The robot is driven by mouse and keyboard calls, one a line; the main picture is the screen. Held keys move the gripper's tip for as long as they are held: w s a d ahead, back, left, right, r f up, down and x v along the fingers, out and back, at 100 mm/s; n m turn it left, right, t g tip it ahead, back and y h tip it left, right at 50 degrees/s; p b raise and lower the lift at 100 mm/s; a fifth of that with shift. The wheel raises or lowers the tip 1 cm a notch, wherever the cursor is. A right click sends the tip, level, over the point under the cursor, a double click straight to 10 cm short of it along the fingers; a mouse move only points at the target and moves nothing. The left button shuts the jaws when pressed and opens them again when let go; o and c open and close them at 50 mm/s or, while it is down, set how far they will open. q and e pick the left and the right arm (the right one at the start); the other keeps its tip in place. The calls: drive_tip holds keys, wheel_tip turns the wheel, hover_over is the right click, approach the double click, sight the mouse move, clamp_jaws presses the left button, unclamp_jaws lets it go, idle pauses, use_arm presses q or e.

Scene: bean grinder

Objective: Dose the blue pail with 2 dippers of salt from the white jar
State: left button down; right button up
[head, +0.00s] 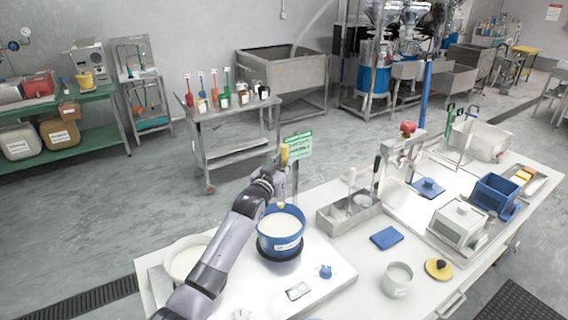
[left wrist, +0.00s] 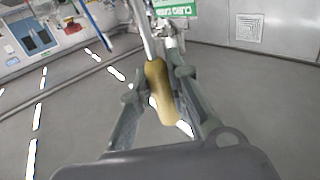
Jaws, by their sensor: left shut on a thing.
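The blue pail (head: 281,243) stands on the white worktop, with white stuff inside. My left gripper (head: 284,165) is behind and above the pail. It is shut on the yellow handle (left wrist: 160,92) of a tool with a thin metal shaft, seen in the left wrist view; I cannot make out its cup. The yellow handle also shows in the head view (head: 284,153). A pale jar (head: 397,284) with white contents stands front right; a wider white tub (head: 172,268) with white contents is left of the pail, partly behind my arm. I cannot tell which is the salt jar. My right gripper is out of view.
A yellow lid (head: 438,269) with a dark knob lies beside the pale jar. A metal holder (head: 342,217) with upright-handled tools stands behind. A blue pad (head: 386,238), a small blue object (head: 325,271) and a green sign (head: 298,146) are nearby.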

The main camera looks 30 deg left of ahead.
use_arm(q)
drive_tip(key=shift+a, duration=0.1)
drive_tip(key=s+d+f+m+t+h+b, duration=0.1)
drive_tip(key=s+d+f+m+h+b, duration=0.1)
drive_tip(key=d+f+m+b, duration=0.4)
drive_tip(key=s+d+f+m+t+h+b, duration=0.1)
drive_tip(key=d+f+m+t+h+b, duration=0.1)
drive_tip(key=d+f+m+b, duration=0.3)
drive_tip(key=shift+s+d+f+m+h+b, duration=0.4)
drive_tip(key=shift+d+m+b, duration=1.35)
drive_tip(key=shift+m+b, duration=1.55)
drive_tip(key=shift+n+b, duration=0.5)
